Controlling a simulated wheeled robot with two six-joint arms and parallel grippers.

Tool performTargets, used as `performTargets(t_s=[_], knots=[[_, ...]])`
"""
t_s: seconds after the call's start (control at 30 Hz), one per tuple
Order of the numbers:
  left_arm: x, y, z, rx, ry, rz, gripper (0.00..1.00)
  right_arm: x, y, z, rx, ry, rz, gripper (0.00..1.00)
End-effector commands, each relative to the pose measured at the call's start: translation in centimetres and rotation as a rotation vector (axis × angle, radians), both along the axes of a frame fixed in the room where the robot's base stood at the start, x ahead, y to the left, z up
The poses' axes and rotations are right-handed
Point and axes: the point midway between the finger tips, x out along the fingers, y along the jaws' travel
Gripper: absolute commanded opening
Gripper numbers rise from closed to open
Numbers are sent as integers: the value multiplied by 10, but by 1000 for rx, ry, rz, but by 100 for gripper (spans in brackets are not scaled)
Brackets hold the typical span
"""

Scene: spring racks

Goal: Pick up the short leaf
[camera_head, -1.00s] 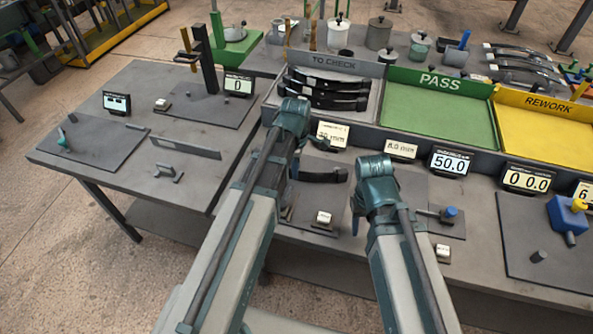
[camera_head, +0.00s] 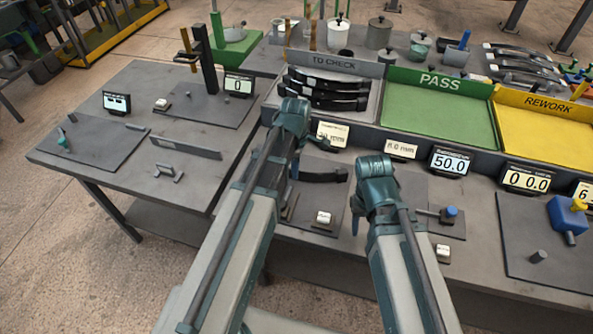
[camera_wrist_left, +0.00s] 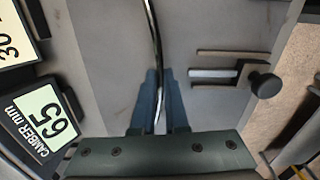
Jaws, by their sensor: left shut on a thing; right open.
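A dark, thin, slightly curved leaf (camera_head: 322,175) lies low over the grey plate in the middle of the near bench in the head view, its left part behind my left arm. In the left wrist view, my left gripper (camera_wrist_left: 160,78) is shut on a thin leaf (camera_wrist_left: 153,35), seen edge-on and running up out of the picture. It appears to be the same leaf; its length is hard to judge. In the head view the left fingers are mostly hidden. My right gripper (camera_head: 356,212) is open and empty, just right of the leaf.
The TO CHECK tray (camera_head: 277,99) holds several dark leaves. The green PASS tray (camera_head: 440,112) and yellow REWORK tray (camera_head: 540,130) look empty. A camber display (camera_wrist_left: 45,122) reads 65. A black knob (camera_wrist_left: 266,85) stands right of the held leaf.

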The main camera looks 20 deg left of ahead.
Motion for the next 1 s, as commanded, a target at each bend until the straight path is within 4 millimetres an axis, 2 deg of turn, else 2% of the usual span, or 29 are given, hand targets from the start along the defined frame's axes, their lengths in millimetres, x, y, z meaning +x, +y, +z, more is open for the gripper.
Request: performTargets(t_s=[0.47, 0.67, 1.0], knots=[[0, 0, 8, 0, 0, 1, 0, 0, 0, 8, 0, 0, 0, 50], [0, 0, 27, 0, -1, 1, 0, 0, 0, 27, 0, 0, 0, 50], [0, 0, 74, 0, -1, 1, 0, 0, 0, 74, 0, 0, 0, 50]])
